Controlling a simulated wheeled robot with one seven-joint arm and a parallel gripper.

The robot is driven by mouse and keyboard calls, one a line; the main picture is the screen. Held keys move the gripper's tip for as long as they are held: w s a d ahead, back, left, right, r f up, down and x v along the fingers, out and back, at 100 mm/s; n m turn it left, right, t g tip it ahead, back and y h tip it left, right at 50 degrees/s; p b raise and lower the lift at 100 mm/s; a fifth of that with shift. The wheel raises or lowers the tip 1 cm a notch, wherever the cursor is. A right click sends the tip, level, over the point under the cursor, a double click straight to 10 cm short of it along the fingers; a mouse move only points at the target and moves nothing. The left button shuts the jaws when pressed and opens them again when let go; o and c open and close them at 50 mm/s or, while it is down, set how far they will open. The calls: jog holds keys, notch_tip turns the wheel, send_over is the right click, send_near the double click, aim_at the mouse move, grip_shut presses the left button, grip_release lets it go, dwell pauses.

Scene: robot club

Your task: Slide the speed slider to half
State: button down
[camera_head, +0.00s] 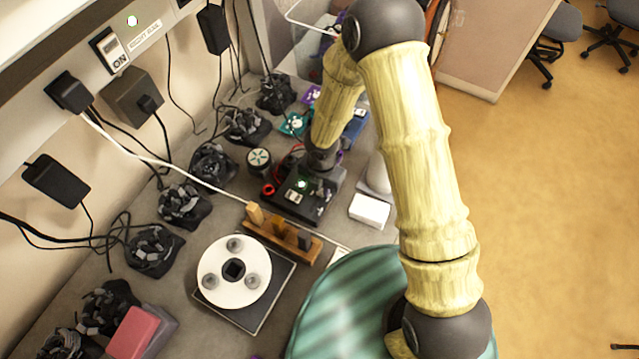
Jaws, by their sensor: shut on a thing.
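A black control box (318,210) stands on the bench near the middle of the view, with a small green light and pale labels on its top. My arm comes down over the box from behind, and my dark gripper (311,178) is low at its far part. The gripper is shut on what appears to be the speed slider's knob. The fingertips are small and dark against the box, and the slider and its setting are hidden there.
A white disc (215,271) on a square base and a wooden rack (268,241) stand nearer. A white block (369,209) lies right of the box. Several dark cable bundles line the wall side, and a white cable crosses the bench.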

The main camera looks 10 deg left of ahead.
jog(key=shift+a+r, duration=0.1)
jog(key=shift+a, duration=0.1)
jog(key=c, duration=1.3)
grip_release()
jog(key=shift+w, duration=0.15)
jog(key=shift+d, duration=0.1)
jog(key=shift+r, duration=0.2)
notch_tip(320, 180, up, 17)
jog(key=shift+f, duration=0.1)
